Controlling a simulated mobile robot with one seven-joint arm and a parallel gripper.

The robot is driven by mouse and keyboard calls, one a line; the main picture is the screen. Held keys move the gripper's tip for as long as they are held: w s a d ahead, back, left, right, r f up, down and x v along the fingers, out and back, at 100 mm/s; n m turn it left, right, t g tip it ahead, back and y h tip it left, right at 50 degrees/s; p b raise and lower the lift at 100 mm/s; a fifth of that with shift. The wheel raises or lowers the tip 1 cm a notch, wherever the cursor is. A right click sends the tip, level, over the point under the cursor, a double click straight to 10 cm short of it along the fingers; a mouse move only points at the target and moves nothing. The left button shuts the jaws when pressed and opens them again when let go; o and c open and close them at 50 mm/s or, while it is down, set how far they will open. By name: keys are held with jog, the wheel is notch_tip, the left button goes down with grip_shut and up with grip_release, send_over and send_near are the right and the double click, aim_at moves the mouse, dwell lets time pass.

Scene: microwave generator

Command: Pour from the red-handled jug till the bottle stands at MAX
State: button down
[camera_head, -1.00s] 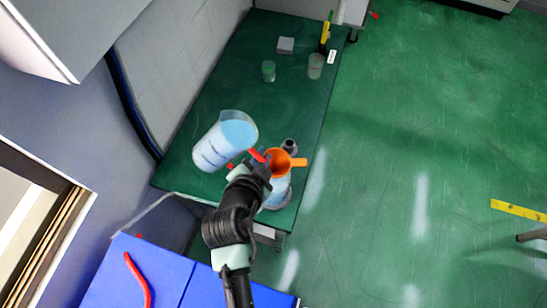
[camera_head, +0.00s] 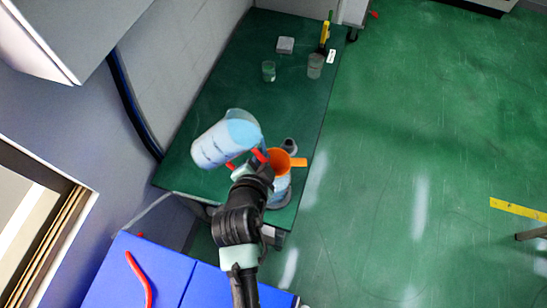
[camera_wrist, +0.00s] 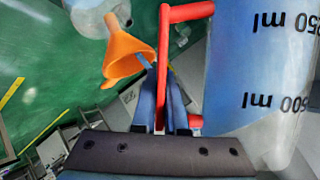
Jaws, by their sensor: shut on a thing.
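The clear jug (camera_head: 222,142) has a red handle (camera_wrist: 164,60) and holds blue liquid. It is tilted above the green table, its rim towards the upper right. My gripper (camera_head: 256,163) is shut on the handle; the wrist view shows the fingers (camera_wrist: 160,95) at it. An orange funnel (camera_head: 281,160) sits in the bottle (camera_head: 280,189), just right of my gripper. The bottle is partly hidden by funnel and arm; blue shows in it. Its MAX mark and level cannot be read. The funnel also shows in the wrist view (camera_wrist: 125,55). No stream is visible.
Two glass beakers (camera_head: 315,66) (camera_head: 268,71), a grey block (camera_head: 285,45) and a yellow item (camera_head: 324,38) are at the far end. The table's middle is clear.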

jog(key=shift+w+a+r+m+y, duration=0.1)
jog(key=shift+a+r+m+y, duration=0.15)
jog(key=shift+m+y, duration=0.2)
dwell(1.2)
jog(key=shift+a+r+m+y, duration=0.1)
jog(key=shift+a+m+y, duration=0.45)
jog(key=shift+a+y, duration=0.45)
dwell(3.3)
jog(key=shift+f+y+b, duration=0.25)
jog(key=shift+f+b, duration=0.3)
jog(key=shift+b, duration=0.4)
